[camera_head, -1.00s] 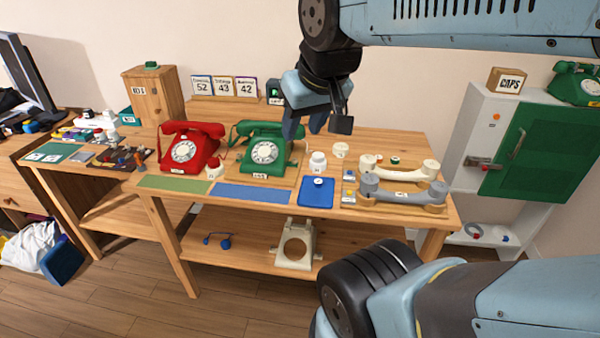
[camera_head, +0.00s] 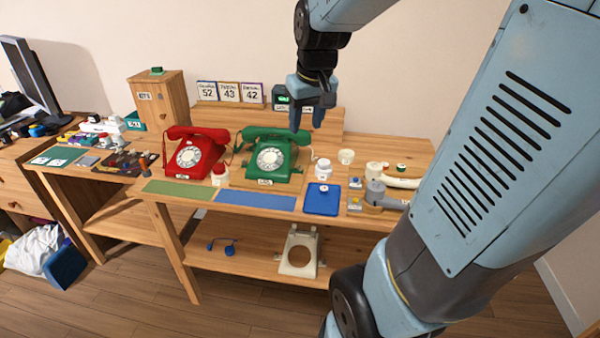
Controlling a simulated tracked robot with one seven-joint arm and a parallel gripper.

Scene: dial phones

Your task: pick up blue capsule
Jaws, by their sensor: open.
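I cannot tell for certain which thing is the blue capsule. A blue two-lobed thing (camera_head: 222,246) lies on the lower shelf. My gripper (camera_head: 307,120) is open and empty, fingers pointing down, in the air above and behind the green phone (camera_head: 271,159) and the white jar (camera_head: 323,168).
A red phone (camera_head: 196,152) stands left of the green one. A blue mat (camera_head: 255,200) and a green mat (camera_head: 178,189) lie along the front edge. A grey handset (camera_head: 376,192) is partly hidden behind my arm, which covers the right side.

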